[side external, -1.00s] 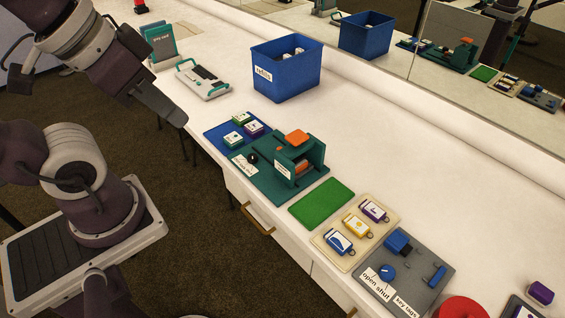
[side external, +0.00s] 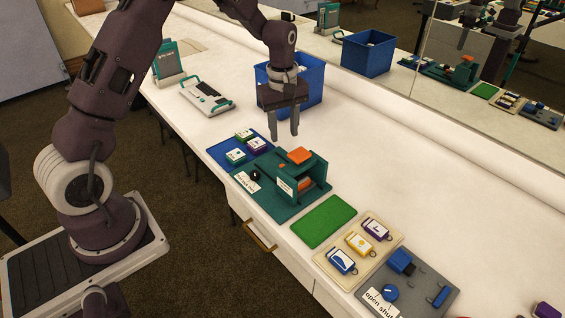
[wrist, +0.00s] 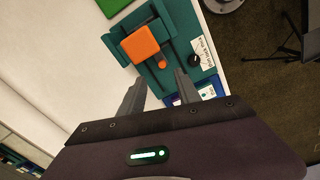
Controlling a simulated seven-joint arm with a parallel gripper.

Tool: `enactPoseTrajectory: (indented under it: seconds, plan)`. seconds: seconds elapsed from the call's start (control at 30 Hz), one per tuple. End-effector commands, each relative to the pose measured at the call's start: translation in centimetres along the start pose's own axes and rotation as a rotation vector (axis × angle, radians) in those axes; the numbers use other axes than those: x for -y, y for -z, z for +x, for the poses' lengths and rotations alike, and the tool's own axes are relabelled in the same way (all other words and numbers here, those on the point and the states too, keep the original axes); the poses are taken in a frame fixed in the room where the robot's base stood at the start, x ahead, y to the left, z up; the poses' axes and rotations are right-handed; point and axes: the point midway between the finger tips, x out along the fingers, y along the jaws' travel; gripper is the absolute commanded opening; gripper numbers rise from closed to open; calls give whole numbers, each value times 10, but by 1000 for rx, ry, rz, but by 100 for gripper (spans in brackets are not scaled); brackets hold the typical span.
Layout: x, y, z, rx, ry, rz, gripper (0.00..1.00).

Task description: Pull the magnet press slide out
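The magnet press (side external: 311,178) is a dark green block with an orange top plate (side external: 300,155), standing on a green base on the white counter. An orange part shows inside its opening. A black knob (side external: 255,175) sits on the base at its left, beside a white label; the knob also shows in the wrist view (wrist: 194,60). How far the slide is in, I cannot tell. My gripper (side external: 285,136) points down, open and empty, above and behind the press's left end. In the wrist view, my gripper (wrist: 157,86) has its fingers apart, with the press (wrist: 183,28) beyond them.
A blue mat (side external: 229,144) with small tagged cases adjoins the press on the left. A blue bin (side external: 312,91) stands behind my gripper. A green mat (side external: 323,221), a beige tray (side external: 339,246) and a grey switch board (side external: 430,276) lie to the right. The counter behind them is clear.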

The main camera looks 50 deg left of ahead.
Motion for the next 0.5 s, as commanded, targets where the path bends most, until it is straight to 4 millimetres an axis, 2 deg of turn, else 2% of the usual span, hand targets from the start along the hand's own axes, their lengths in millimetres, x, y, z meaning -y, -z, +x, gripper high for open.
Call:
enactPoseTrajectory:
  seconds: [0.03, 0.1, 0.5]
  plan:
    - [-1, 7, 26, 10, 25, -56, 40]
    - [-3, 14, 48, 15, 42, -111, 40]
    - [1, 15, 118, 19, 55, -145, 40]
